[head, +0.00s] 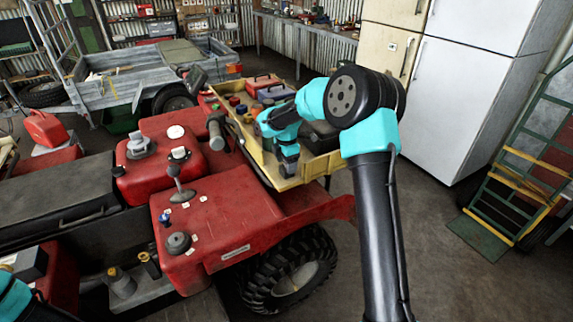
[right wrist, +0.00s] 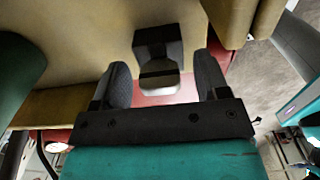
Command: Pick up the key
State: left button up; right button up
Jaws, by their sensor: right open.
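A small black block with a light grey end (right wrist: 158,45) shows in the right wrist view, between the fingertips and just beyond them. It may be the key, but its shape is not clear enough to be sure. My right gripper (head: 288,166) is over the front end of the yellow tray (head: 259,163) in the head view. In the right wrist view its two dark fingers (right wrist: 163,76) stand wide apart, one on each side of the block, with gaps and no contact seen. The gripper hides what lies under it in the head view. My left gripper is out of view.
The tray sits on a red quad (head: 225,215) and holds toolboxes (head: 263,83) and other items behind my right gripper. A grey trailer (head: 130,80) stands behind.

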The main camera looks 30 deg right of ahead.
jog(key=shift+c, duration=0.2)
jog(key=c, duration=1)
jog(key=shift+o, duration=0.2)
jog(key=shift+r, duration=0.1)
jog(key=shift+r, duration=1.25)
jog(key=s+a+r, duration=0.2)
jog(key=s+a, duration=0.6)
jog(key=s, duration=0.5)
jog(key=shift+s+a+r, duration=0.15)
jog(key=shift+s+a, duration=0.05)
jog(key=shift+s, duration=0.15)
jog(key=shift+r, duration=0.1)
jog(key=shift+r, duration=0.4)
